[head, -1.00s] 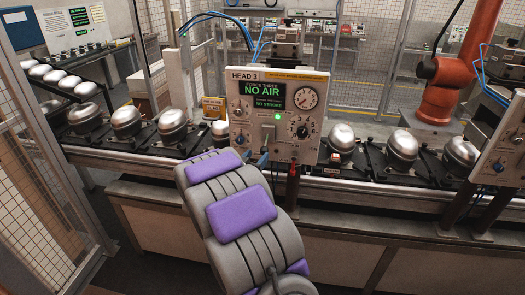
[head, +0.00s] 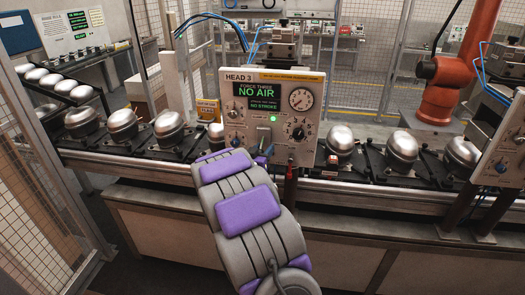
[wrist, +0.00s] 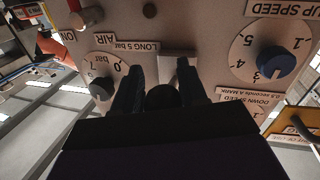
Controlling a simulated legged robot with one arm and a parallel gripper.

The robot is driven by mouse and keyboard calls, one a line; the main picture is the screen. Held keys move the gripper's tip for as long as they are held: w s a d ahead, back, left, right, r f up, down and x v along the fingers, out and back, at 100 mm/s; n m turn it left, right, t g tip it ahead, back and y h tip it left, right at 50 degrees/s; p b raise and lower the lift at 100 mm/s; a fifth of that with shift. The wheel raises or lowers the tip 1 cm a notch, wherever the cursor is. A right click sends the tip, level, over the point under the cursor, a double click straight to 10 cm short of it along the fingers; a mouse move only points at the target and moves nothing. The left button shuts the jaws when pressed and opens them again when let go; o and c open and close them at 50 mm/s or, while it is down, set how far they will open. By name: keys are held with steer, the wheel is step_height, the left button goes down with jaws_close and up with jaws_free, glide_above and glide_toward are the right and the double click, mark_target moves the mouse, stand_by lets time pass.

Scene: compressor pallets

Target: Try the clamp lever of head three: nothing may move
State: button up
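The head three panel (head: 310,75) stands upright at the middle of the head view. Its screen (head: 259,97) reads NO AIR and NO STROKE, and a green lamp (head: 273,118) is lit. A pale lever or switch (head: 263,135) sits below the lamp; its label is not readable. In the wrist view, upside down, my gripper (wrist: 161,65) has two dark fingers apart close to the panel face. A pale grey block (wrist: 174,62) shows between and behind the fingertips. I cannot tell whether they touch it. In the head view my arm hides the fingers.
A gauge (head: 301,99) and black dial (head: 298,131) are on the panel. The wrist view shows a blue up-speed knob (wrist: 276,62) beside the fingers. Silver compressor shells (head: 169,126) stand along the conveyor (head: 118,162). An orange robot arm (head: 437,95) stands behind at right.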

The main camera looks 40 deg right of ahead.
steer(key=shift+c, duration=0.8)
steer(key=shift+a, duration=0.3)
jaws_close()
